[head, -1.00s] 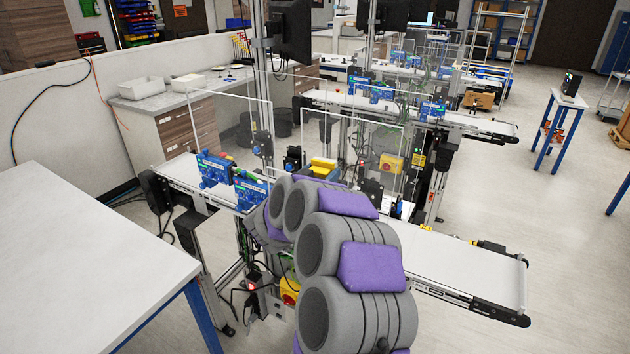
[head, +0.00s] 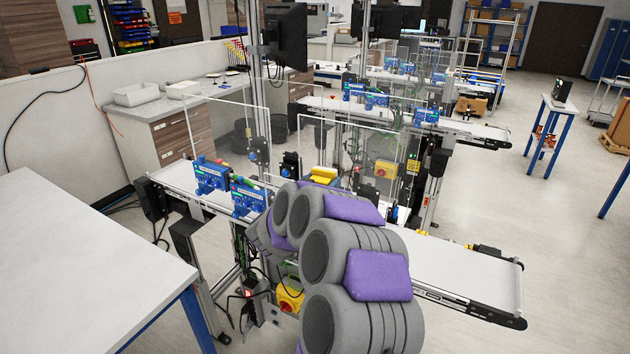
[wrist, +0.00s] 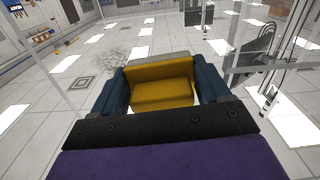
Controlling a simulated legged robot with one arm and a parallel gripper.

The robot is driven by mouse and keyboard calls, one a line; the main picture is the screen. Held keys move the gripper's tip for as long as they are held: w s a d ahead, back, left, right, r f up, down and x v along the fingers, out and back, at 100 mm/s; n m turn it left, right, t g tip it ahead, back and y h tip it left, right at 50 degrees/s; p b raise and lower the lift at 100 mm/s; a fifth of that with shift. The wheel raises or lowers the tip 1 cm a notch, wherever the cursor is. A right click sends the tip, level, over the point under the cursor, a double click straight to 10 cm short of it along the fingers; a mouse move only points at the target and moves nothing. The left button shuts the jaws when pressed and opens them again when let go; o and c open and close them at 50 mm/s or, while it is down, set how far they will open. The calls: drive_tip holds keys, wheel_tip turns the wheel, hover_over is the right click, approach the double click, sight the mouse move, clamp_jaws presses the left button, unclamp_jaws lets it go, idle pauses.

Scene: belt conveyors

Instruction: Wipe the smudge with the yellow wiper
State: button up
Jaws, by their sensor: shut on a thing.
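The yellow wiper (wrist: 163,85) is between the blue-grey fingers of my gripper (wrist: 163,88) in the wrist view. My gripper is shut on it. Its yellow face shows, with a grey strip along its far edge. In the head view the wiper (head: 323,174) shows as a small yellow block beyond my arm, in front of a clear panel (head: 352,150). My arm hides most of the gripper there. A faint grey mottled patch, which looks like the smudge (wrist: 122,52), lies beyond the wiper and to its left. I cannot tell whether the wiper touches the panel.
A white belt conveyor (head: 455,268) runs under and past my arm, with blue devices (head: 211,175) on it. A second clear panel (head: 235,140) stands to the left. A white table (head: 75,265) is at the lower left. Open floor lies at the right.

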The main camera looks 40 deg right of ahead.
drive_tip(key=shift+s+d, duration=0.7)
drive_tip(key=shift+s, duration=0.25)
drive_tip(key=shift+s+d+r, duration=0.1)
drive_tip(key=shift+s+d, duration=0.05)
drive_tip(key=shift+s, duration=0.35)
drive_tip(key=shift+s+d+r, duration=0.1)
drive_tip(key=shift+s, duration=0.35)
drive_tip(key=shift+s+d, duration=0.35)
drive_tip(key=shift+s, duration=0.45)
drive_tip(key=shift+s+d, duration=0.4)
drive_tip(key=shift+s, duration=0.45)
drive_tip(key=shift+s+d, duration=0.35)
drive_tip(key=shift+s, duration=0.45)
drive_tip(key=shift+w, duration=0.1)
